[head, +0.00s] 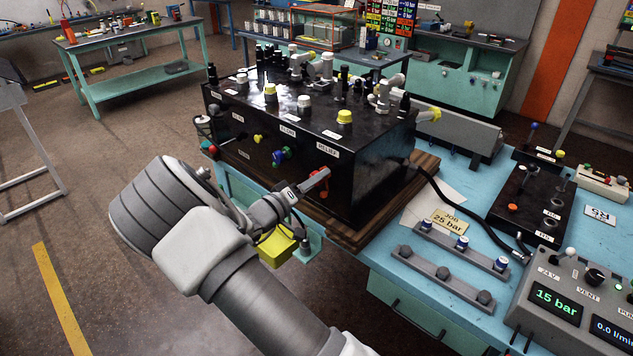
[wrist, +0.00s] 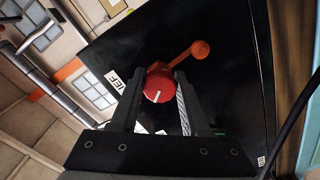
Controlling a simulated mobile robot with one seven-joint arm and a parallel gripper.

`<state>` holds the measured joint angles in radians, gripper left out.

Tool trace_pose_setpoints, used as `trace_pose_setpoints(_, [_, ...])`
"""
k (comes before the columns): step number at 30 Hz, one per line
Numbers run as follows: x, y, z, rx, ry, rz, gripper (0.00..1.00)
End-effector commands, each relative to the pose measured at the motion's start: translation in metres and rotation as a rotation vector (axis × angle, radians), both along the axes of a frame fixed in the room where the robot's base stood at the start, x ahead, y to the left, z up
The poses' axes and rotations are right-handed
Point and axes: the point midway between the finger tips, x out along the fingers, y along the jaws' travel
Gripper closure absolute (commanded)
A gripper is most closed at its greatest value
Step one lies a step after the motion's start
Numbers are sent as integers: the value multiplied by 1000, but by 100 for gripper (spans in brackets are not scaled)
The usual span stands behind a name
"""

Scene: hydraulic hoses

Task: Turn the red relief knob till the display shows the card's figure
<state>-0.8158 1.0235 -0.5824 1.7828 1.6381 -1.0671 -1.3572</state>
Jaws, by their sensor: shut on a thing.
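The red relief knob (wrist: 157,84) sits on the front face of the black valve block (head: 376,160), below the RELIEF label (head: 327,148). My gripper (wrist: 158,95) is shut on the knob, one finger on each side. A white mark shows on the knob's face. In the head view my gripper (head: 318,179) covers most of the knob. The display (head: 556,302) on the grey console reads 15 bar. The yellow job card (head: 447,220) on the bench reads 25 bar.
An orange lever (wrist: 198,50) sticks out beside the knob. A black hose (head: 455,205) runs along the bench.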

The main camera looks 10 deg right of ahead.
Motion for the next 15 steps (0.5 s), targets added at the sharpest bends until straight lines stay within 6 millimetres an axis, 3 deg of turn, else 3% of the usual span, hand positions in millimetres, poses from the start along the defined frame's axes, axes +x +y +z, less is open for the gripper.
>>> trace_pose_setpoints(15, [1, 0, -5, 264, -363, -1, 100])
